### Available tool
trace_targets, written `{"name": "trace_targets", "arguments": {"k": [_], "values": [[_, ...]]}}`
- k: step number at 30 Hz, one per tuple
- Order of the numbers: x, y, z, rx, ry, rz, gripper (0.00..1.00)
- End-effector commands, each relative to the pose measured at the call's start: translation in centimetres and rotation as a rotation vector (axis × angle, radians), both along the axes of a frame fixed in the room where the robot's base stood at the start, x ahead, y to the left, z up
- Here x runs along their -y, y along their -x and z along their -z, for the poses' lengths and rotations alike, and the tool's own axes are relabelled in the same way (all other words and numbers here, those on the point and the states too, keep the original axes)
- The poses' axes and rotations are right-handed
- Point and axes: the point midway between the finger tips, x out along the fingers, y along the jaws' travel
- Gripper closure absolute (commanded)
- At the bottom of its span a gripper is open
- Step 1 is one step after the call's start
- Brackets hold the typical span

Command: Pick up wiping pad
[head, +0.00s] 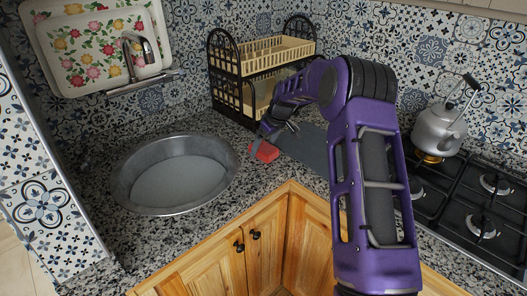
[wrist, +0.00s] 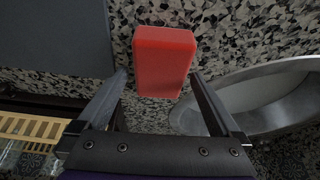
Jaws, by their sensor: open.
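The wiping pad (head: 264,152) is a small red block lying on the speckled counter between the round metal basin and a dark grey mat. In the wrist view the red pad (wrist: 163,61) lies just beyond my fingertips, near the middle between them. My gripper (wrist: 160,75) is open, with one dark finger towards each side of the pad and nothing held. In the head view my gripper (head: 272,132) is small and partly hidden by the purple arm, close to the pad. I cannot tell whether a finger touches it.
The metal basin (head: 130,182) is set in the counter left of the pad. The grey mat (head: 306,150) lies right of it. A black two-tier dish rack (head: 226,88) stands behind. A kettle (head: 437,130) sits on the stove (head: 484,222) at right.

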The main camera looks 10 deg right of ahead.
Motion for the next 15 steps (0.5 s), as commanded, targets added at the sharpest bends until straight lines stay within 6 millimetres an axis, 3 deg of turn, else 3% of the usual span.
{"name": "trace_targets", "arguments": {"k": [15], "values": [[0.01, 0.02, 0.41, 0.0, 0.0, 0.0, 0.0]]}}
